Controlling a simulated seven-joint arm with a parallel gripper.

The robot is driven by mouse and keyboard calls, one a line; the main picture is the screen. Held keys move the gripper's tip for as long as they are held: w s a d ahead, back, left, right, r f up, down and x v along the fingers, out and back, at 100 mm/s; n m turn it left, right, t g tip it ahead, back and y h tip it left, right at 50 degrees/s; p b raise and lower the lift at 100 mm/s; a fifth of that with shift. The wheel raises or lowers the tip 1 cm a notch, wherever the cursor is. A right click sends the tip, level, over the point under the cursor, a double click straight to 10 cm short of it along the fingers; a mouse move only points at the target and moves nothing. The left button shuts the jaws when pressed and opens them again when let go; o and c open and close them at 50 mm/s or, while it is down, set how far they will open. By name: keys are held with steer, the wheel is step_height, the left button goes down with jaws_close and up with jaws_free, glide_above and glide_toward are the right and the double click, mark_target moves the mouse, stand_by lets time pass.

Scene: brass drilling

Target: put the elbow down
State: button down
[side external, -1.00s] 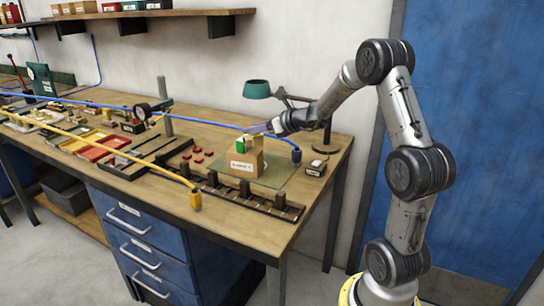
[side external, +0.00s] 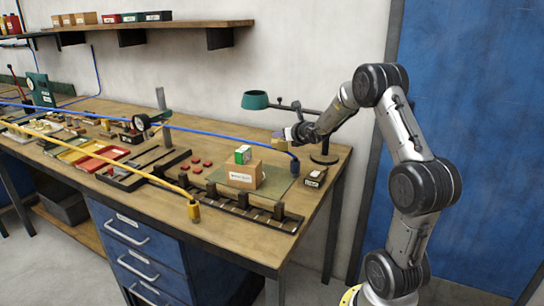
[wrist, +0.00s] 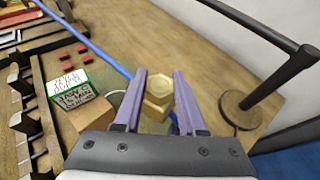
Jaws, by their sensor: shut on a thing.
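The brass elbow (wrist: 158,90) sits between the two purple fingers of my gripper (wrist: 158,100) in the wrist view, with its hexagonal end facing the camera. My gripper (side external: 279,138) is shut on it. In the side view it is above the right rear part of the green mat (side external: 277,184), to the right of the cardboard box (side external: 244,176). The elbow's lower part is partly hidden by the fingers, and its clearance from the surface below is hard to tell.
A green-and-white carton (side external: 243,155) sits at the cardboard box. The lamp stand (side external: 325,150) rises close at the right. A blue hose (side external: 220,133) runs behind the box, and a black slotted rack (side external: 240,210) lies in front. A small dark block (side external: 315,178) is on the right.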

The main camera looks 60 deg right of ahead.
steer(key=shift+w+d+f, duration=1.85)
steer(key=shift+w+f, duration=0.1)
steer(key=shift+f, duration=0.05)
steer(key=shift+w+d+f, duration=1.8)
steer(key=shift+w+f, duration=0.15)
steer(key=shift+f, duration=1.55)
steer(key=shift+f, duration=0.1)
steer(key=shift+c, duration=2.4)
jaws_free()
steer(key=shift+f, duration=0.25)
steer(key=shift+r, duration=0.1)
